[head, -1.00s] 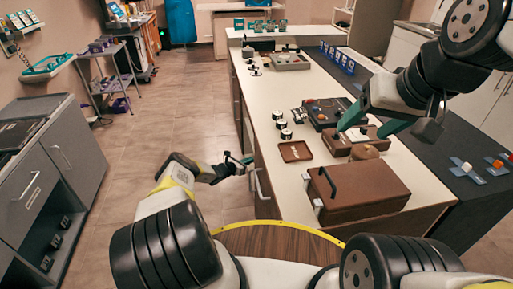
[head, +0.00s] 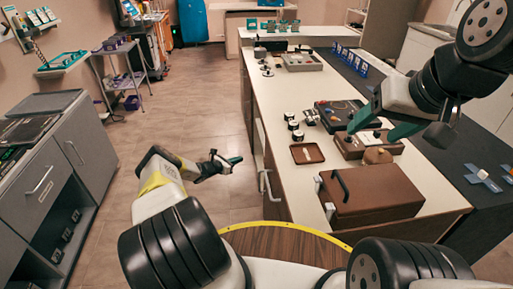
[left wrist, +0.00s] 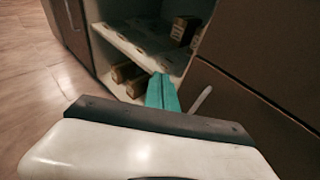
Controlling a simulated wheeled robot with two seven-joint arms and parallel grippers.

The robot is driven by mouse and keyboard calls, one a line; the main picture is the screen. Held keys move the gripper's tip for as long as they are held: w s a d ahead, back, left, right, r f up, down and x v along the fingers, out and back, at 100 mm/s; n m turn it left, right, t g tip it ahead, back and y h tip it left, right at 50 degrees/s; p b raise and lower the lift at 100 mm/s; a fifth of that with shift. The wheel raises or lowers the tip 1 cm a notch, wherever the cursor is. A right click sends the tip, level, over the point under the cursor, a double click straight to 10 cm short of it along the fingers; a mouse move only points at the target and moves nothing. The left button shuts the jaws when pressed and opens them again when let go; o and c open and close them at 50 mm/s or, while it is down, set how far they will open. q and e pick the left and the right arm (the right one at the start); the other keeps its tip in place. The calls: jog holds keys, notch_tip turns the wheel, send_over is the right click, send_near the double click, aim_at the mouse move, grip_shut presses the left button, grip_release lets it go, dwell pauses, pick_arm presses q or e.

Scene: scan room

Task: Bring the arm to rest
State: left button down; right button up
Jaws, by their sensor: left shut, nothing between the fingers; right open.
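My left gripper (head: 232,162) is shut and empty. It hangs over the open floor just left of the counter's side, apart from the pale handle (head: 268,185) there. In the left wrist view its teal fingers (left wrist: 163,92) are together, in front of an open cabinet (left wrist: 150,50) with several small boxes on its shelves. My right gripper (head: 380,126) is open, above the counter near a brown box with teal and dark parts (head: 352,148). I cannot tell whether it touches that box.
The white counter (head: 283,112) holds a brown case (head: 370,190), a small brown tray (head: 307,153) and several small jars (head: 293,125). A grey cabinet (head: 85,155) stands at left, with a purple-shelved cart (head: 120,75) behind it. The floor between (head: 185,110) is clear.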

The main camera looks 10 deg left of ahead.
pick_arm(q)
jog(key=d+r+m+g+h, duration=0.1)
jog(key=d+r+m+g, duration=0.3)
jog(key=r, duration=0.7)
jog(key=d+r+m+h, duration=0.1)
jog(key=d+r+m, duration=0.2)
jog(key=r+m, duration=0.5)
jog(key=s+d+r+m+g+y, duration=0.1)
jog(key=s+d+r+m, duration=0.15)
jog(key=r, duration=0.55)
jog(key=s+d+r+m+g, duration=0.2)
jog(key=s+d+r, duration=0.15)
jog(key=r, duration=0.35)
jog(key=s+d+r+m+g+y, duration=0.1)
jog(key=s+d+r+m, duration=0.2)
jog(key=r, duration=0.5)
jog(key=s+r+m+y, duration=0.25)
jog(key=s+r, duration=0.35)
jog(key=s, duration=0.4)
jog(key=s+r+m+y, duration=0.1)
jog(key=s+r+m, duration=0.2)
jog(key=s+r, duration=0.5)
jog(key=s+a+m+t+y, duration=0.2)
jog(key=s+m, duration=0.3)
jog(key=s, duration=1.4)
jog(key=shift+s+a, duration=0.4)
jog(key=shift+a, duration=0.25)
